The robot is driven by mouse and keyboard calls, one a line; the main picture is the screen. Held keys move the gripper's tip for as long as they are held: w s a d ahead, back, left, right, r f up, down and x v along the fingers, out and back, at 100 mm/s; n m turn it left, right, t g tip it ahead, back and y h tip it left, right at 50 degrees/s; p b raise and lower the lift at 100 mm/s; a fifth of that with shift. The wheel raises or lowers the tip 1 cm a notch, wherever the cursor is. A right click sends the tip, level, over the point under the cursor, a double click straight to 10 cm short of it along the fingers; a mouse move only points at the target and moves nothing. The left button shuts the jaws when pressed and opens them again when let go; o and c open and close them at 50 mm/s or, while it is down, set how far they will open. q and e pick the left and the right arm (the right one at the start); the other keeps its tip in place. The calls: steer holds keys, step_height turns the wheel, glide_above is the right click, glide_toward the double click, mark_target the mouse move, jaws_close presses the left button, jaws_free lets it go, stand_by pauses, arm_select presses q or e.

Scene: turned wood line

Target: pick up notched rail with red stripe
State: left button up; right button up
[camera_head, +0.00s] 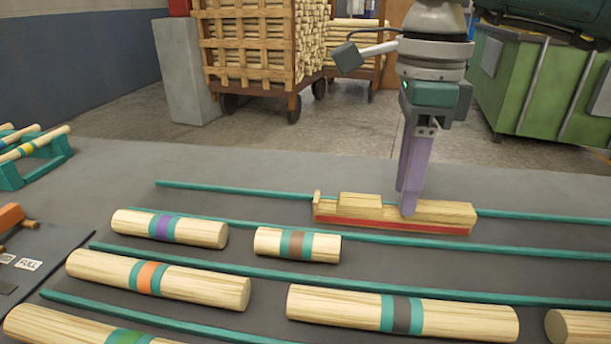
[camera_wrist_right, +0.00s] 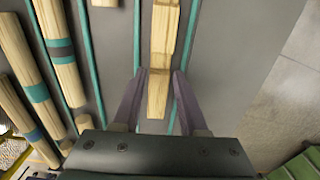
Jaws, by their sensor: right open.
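The notched rail with red stripe (camera_head: 340,215) is a pale wooden bar with raised blocks on top and a red stripe along its near side. It lies between two teal strips at the back of the table. My right gripper (camera_head: 405,203) points down over the rail, right of its middle, its near purple finger in front of the wood. In the right wrist view, the rail (camera_wrist_right: 160,45) runs between the spread fingers of my right gripper (camera_wrist_right: 159,75), with a gap on each side. The red stripe is not visible there. My left gripper is not in view.
Several banded wooden rods lie in front of the rail, including a purple-banded one (camera_head: 195,231), a brown-banded one (camera_head: 326,247) and an orange-banded one (camera_head: 205,284). Teal strips (camera_head: 250,270) separate the rows. A teal rack (camera_head: 62,148) stands at left. Grey table behind the rail is clear.

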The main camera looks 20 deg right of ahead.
mark_target(391, 213)
step_height(391, 213, down, 3)
steer(key=shift+r, duration=0.15)
jaws_close()
stand_by(0.4)
